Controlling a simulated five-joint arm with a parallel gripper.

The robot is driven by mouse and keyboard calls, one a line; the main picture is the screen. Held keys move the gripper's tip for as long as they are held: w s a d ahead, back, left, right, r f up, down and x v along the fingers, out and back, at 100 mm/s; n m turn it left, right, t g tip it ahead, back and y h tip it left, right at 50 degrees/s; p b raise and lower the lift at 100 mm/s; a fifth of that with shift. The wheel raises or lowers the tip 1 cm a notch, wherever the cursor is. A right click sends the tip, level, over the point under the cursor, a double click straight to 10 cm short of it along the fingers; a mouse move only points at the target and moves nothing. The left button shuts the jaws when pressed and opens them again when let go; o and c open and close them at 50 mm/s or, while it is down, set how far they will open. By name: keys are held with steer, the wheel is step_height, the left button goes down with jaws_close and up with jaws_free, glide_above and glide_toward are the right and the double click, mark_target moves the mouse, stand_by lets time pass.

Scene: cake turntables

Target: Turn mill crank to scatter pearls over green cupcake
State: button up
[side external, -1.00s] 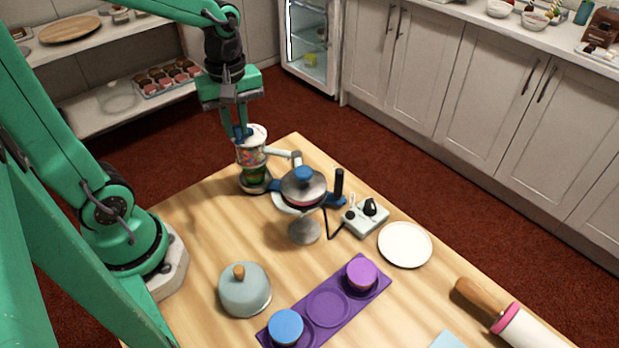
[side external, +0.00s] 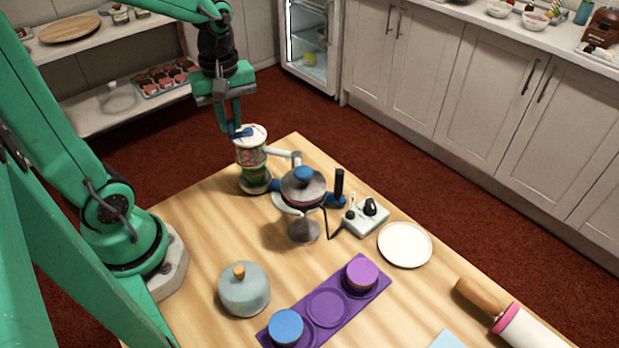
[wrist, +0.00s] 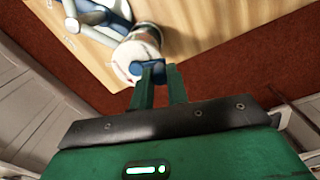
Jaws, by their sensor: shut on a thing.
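The mill (side external: 249,155) is a clear jar of coloured pearls with a pale top, held by a white arm at the table's far left edge. The green cupcake (side external: 257,174) sits directly under it, partly hidden. My gripper (side external: 236,132) is above the mill, shut on the blue crank knob (side external: 246,132). In the wrist view, the fingers (wrist: 156,74) close around the blue knob over the pale mill top (wrist: 136,52).
A domed lid with a blue knob (side external: 303,174) stands beside the mill. A control box (side external: 364,216), white plate (side external: 405,244), purple tray (side external: 325,308) with blue and purple cakes, grey cloche (side external: 245,290) and rolling pin (side external: 520,325) share the table.

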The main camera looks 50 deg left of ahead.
steer(key=shift+w+a, duration=0.1)
steer(key=shift+a, duration=0.05)
steer(key=shift+w+a, duration=0.3)
steer(key=shift+a, duration=0.15)
stand_by(0.5)
steer(key=shift+w+a, duration=0.4)
steer(key=shift+w, duration=0.2)
steer(key=shift+w+a, duration=0.1)
steer(key=shift+w, duration=0.55)
steer(key=shift+w, duration=0.1)
